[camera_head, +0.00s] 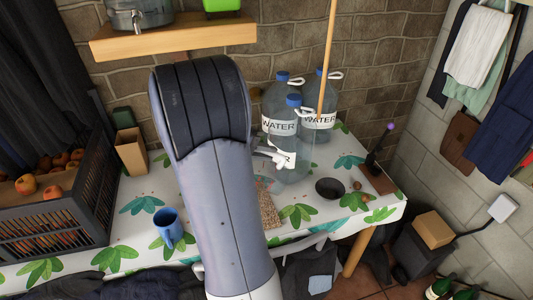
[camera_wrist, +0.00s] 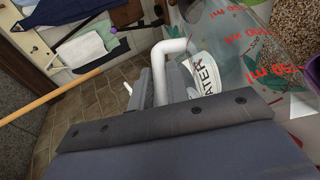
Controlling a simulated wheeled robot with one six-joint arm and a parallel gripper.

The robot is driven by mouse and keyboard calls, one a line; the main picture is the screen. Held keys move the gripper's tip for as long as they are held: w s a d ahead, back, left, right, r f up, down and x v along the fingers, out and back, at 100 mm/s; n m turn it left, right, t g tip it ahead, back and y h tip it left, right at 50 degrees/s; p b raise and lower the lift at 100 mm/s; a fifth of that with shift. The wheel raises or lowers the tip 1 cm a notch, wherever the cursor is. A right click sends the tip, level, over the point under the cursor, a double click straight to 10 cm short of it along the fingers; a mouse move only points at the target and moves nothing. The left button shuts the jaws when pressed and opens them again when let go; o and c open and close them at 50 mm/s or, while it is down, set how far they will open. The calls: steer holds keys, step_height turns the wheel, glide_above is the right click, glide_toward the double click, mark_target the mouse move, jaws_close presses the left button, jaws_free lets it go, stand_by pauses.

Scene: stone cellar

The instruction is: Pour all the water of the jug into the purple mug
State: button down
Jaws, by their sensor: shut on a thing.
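A clear jug (camera_wrist: 235,50) with red measuring marks and a thick white handle (camera_wrist: 172,46) shows at the upper right of the wrist view. My gripper (camera_wrist: 165,88) is shut on that handle. How much water is in the jug cannot be told. A blue mug (camera_head: 168,228) stands upright on the table's left part, well left of the gripper.
Several water bottles (camera_head: 275,105) stand at the table's back. A dark bowl (camera_head: 329,188) and a brown grainy patch (camera_head: 269,212) lie right of my arm. A fruit crate (camera_head: 93,190) is at left, a wooden shelf (camera_head: 175,40) above. The cloth around the blue mug is clear.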

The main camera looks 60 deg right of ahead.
steer(key=shift+w+a+f+g+h+b, duration=0.2)
steer(key=shift+w+a+g+h+b, duration=0.4)
steer(key=shift+b, duration=0.45)
stand_by(1.0)
steer(key=shift+w+a+f+n+h+b, duration=0.3)
steer(key=shift+w+f+n+b, duration=0.1)
steer(key=shift+w+b, duration=0.25)
stand_by(0.5)
steer(key=shift+w+a+r+g, duration=0.15)
steer(key=shift+w+r+g, duration=0.15)
steer(key=shift+g, duration=0.2)
stand_by(0.5)
steer(key=shift+s+f+b, duration=0.25)
steer(key=shift+f+b, duration=0.05)
steer(key=shift+b, duration=0.15)
steer(key=shift+s, duration=0.1)
steer(key=shift+s+d+r+t+y+p, duration=0.3)
steer(key=shift+s+d+r+t+y, duration=0.1)
steer(key=shift+s+d+t, duration=0.15)
